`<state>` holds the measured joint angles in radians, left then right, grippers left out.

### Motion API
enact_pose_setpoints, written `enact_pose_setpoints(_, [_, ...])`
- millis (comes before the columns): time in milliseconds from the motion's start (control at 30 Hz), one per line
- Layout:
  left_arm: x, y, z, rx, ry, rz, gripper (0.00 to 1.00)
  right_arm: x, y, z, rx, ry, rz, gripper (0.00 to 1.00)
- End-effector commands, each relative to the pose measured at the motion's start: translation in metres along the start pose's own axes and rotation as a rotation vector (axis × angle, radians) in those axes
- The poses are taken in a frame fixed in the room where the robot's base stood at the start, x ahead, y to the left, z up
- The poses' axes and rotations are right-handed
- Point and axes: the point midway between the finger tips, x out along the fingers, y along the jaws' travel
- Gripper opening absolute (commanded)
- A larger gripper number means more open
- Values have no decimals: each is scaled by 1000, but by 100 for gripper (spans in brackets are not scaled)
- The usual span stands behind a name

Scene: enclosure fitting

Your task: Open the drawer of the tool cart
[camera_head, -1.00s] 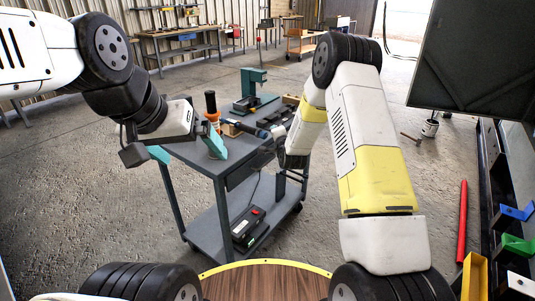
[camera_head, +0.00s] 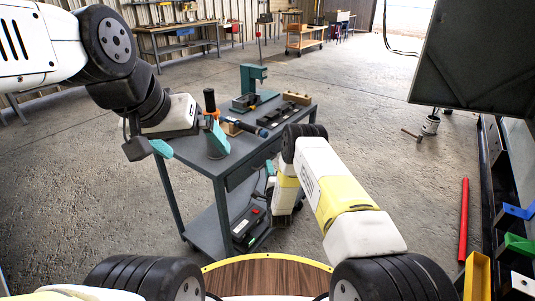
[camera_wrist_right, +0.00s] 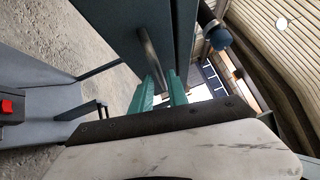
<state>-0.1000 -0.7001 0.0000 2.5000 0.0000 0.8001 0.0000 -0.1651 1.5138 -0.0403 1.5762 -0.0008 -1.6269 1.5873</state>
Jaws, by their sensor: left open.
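The grey tool cart (camera_head: 185,150) stands in the middle of the head view. Its drawer front (camera_head: 240,176) is below the top on the right side, partly hidden by my right arm. In the right wrist view, a metal bar handle (camera_wrist_right: 148,48) runs along a dark panel. The teal fingers of my right gripper (camera_wrist_right: 160,90) sit on either side of the bar with little gap, shut on it. My left gripper (camera_head: 188,144) is open and empty at the cart's left corner. I cannot tell how far the drawer is out.
On the cart top stand a teal press (camera_head: 250,88), a dark-handled tool (camera_head: 210,100), a blue-black tool (camera_head: 250,127) and a block with holes (camera_head: 297,98). A black case with a red button (camera_head: 250,226) lies on the lower shelf. A dark panel (camera_head: 475,55) rises at right.

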Motion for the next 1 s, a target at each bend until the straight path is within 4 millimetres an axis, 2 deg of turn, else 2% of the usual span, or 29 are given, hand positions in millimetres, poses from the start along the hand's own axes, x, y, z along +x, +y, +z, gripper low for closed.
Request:
enact_pose_setpoints(133, [0,0,0,0,0,0,100,22,0,0,-1,0,-2,20])
enact_pose_setpoints(300, [0,0,0,0,0,0,100,34,0,0,0,0,1,20])
enact_pose_setpoints(567, [0,0,0,0,0,0,100,35,0,0,0,1,2,20])
enact_pose_setpoints(667, [0,0,0,0,0,0,100,35,0,0,-1,1,2,2])
enact_pose_setpoints(700, [0,0,0,0,0,0,100,35,0,0,-1,0,2,0])
enact_pose_setpoints(1000, [0,0,0,0,0,0,100,35,0,0,-1,0,2,0])
